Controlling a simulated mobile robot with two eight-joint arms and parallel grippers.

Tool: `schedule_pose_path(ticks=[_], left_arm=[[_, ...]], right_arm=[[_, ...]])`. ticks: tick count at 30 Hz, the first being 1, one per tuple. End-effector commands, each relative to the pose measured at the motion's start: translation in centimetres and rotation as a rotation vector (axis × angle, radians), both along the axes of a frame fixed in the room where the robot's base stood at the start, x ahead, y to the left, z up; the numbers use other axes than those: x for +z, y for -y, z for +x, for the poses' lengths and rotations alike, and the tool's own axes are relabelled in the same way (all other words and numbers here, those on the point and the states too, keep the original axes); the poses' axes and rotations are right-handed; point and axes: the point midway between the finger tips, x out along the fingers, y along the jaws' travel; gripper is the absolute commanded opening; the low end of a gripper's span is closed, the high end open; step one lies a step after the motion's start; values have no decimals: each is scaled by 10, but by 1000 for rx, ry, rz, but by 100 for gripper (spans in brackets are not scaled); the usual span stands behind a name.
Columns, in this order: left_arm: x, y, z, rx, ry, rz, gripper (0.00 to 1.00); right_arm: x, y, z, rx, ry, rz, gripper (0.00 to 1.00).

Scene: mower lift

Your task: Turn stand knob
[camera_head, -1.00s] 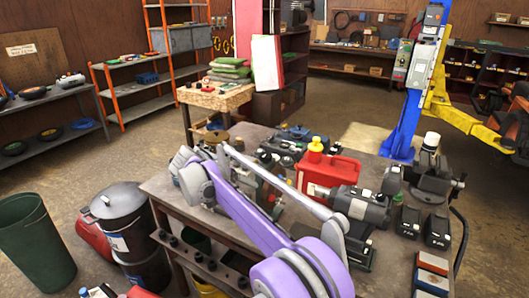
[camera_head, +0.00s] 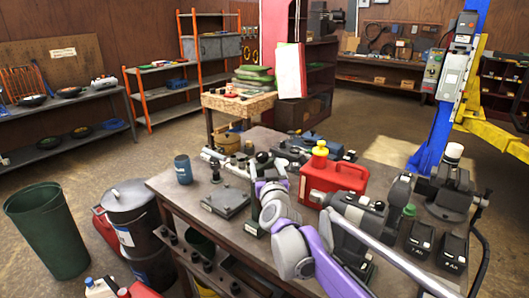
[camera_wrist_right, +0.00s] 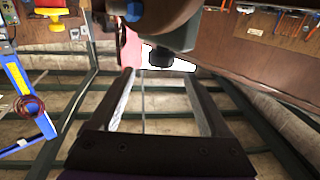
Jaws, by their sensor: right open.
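A stand with a flat grey base plate (camera_head: 226,203) and a green upright (camera_head: 253,208) is on the workbench (camera_head: 168,185). In the right wrist view, a black knob (camera_wrist_right: 160,58) sits under a grey-green body (camera_wrist_right: 175,36), close to the opening between the right fingertips. My right gripper (camera_head: 238,163) is over the stand in the head view, small and partly lost among the parts there. In the wrist view, its two fingers (camera_wrist_right: 158,78) are apart with nothing clearly held. Whether they touch the knob cannot be told. My left gripper is not in view.
A red can (camera_head: 333,186) with a yellow cap stands right of the stand. A blue cylinder (camera_head: 183,169) stands at the bench's left. Black battery-like blocks (camera_head: 420,238) and a vise-like tool (camera_head: 450,190) are at the right. Bins (camera_head: 45,235) stand on the floor at left.

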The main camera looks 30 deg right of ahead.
Motion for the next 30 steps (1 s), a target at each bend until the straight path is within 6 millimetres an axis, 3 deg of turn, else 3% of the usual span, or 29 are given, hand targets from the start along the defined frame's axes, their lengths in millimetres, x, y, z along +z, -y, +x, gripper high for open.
schedule_pose_path(ticks=[9, 15, 29, 30], left_arm=[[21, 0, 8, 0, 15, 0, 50], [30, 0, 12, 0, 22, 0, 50], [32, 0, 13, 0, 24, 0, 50], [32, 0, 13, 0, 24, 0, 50]], right_arm=[[4, 21, 54, 2, 1, 1, 80], [3, 31, 80, 3, 0, 1, 80], [0, 36, 91, 4, -2, 1, 80], [0, 36, 91, 4, -2, 1, 74]])
